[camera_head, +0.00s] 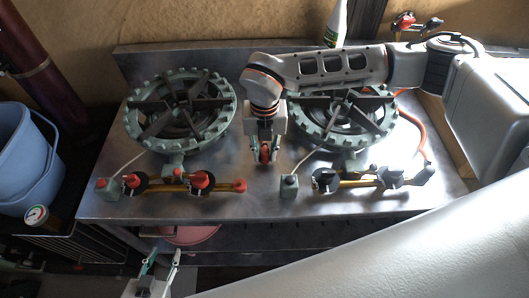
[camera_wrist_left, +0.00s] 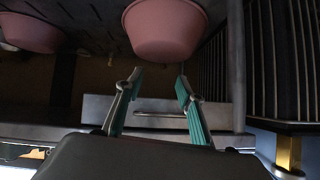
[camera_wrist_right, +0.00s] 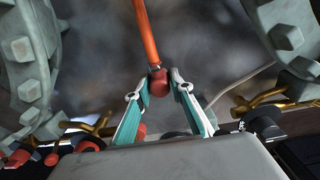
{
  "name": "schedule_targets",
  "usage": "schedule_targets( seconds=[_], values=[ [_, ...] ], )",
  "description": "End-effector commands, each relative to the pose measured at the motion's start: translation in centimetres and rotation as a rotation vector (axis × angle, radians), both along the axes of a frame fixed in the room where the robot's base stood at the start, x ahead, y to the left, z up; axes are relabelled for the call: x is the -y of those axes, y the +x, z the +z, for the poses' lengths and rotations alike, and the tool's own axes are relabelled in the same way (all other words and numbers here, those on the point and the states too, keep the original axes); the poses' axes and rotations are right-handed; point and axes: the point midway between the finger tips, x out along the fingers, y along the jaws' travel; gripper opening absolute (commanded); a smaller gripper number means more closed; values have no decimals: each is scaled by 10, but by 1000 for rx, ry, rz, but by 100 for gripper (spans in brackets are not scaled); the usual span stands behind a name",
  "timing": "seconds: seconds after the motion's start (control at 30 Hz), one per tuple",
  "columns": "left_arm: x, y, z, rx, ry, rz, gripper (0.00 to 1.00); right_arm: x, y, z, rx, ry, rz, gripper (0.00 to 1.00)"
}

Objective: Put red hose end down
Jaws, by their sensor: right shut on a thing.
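The red hose end (camera_wrist_right: 158,84) is between the fingertips of my right gripper (camera_wrist_right: 156,92), with the orange hose (camera_wrist_right: 145,32) running away from it in the right wrist view. In the head view, the red hose end (camera_head: 265,154) shows at the tips of my right gripper (camera_head: 266,150), over the metal top between the two burners. I cannot tell if it touches the surface. My left gripper (camera_head: 160,262) is open and empty, low in front of the stove; its spread fingers also show in the left wrist view (camera_wrist_left: 158,90).
The left burner (camera_head: 180,108) and right burner (camera_head: 340,115) flank my right gripper. Brass pipes with red knobs (camera_head: 200,180) and black knobs (camera_head: 322,180) run along the front. A pink basin (camera_wrist_left: 165,30) sits below. A blue bucket (camera_head: 25,155) and bottle (camera_head: 336,25) stand nearby.

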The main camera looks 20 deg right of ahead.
Motion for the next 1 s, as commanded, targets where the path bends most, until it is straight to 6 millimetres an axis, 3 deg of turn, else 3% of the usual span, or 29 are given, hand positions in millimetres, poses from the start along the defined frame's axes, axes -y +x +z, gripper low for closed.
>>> schedule_targets(
  seconds=[0.83,0.87,0.9,1.0],
  values=[
    [0,-1,-5,-3,0,0,38,0,2,-18,5,1,-2,0],
    [0,-1,-5,-3,0,0,38,0,2,-18,5,1,-2,25],
    [0,-1,-5,-3,0,0,38,0,2,-18,5,1,-2,35],
    [0,-1,-5,-3,0,0,38,0,2,-18,4,1,-1,39]
  ],
)
